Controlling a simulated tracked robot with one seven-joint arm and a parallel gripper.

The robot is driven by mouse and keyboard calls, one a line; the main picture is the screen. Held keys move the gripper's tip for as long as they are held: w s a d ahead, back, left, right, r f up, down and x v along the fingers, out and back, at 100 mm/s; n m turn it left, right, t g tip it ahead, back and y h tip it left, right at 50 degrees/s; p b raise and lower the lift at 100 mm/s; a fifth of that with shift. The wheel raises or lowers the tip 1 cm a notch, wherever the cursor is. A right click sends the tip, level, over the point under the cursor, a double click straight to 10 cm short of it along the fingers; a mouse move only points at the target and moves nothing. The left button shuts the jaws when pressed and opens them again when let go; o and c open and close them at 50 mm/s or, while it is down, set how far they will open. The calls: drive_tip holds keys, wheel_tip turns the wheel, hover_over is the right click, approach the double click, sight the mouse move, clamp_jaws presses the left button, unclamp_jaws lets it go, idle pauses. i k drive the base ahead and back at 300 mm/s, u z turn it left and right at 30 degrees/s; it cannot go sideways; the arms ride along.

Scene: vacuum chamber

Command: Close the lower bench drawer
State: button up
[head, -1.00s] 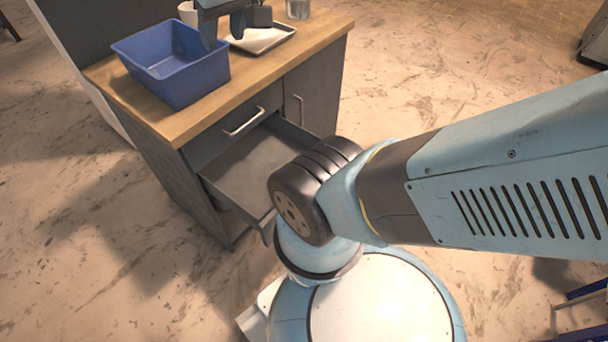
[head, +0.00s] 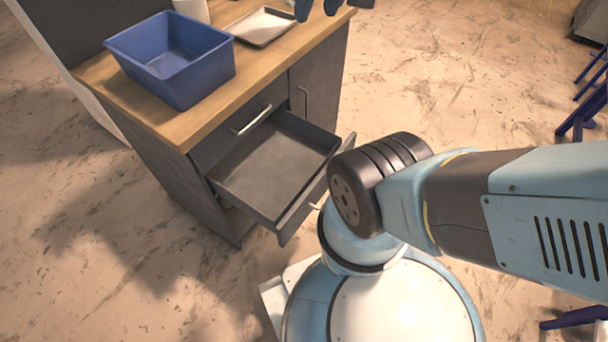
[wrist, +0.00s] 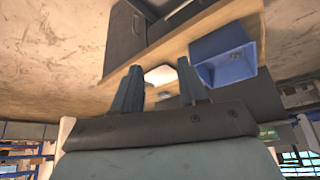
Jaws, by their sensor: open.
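The lower bench drawer (head: 272,168) is pulled well out of the grey bench in the head view. It looks empty, and its front panel (head: 300,205) faces my base. The upper drawer front (head: 228,134), with a bar handle, is shut above it. My gripper (head: 318,8) is at the top edge of the head view, partly cut off, above the bench top's far right part and away from the drawer. In the wrist view my gripper (wrist: 157,70) has its two fingers apart with nothing between them.
On the wooden bench top (head: 210,118) stand a blue bin (head: 150,62), a metal tray (head: 262,26) and a white cup (head: 192,9). A cupboard door (head: 320,85) is shut right of the drawers. My arm and base are close to the drawer's right front corner. Floor at left is clear.

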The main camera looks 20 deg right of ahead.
sight(276, 176)
drive_tip(key=u, duration=1.25)
drive_tip(key=k, duration=0.35)
drive_tip(key=z, duration=1.45)
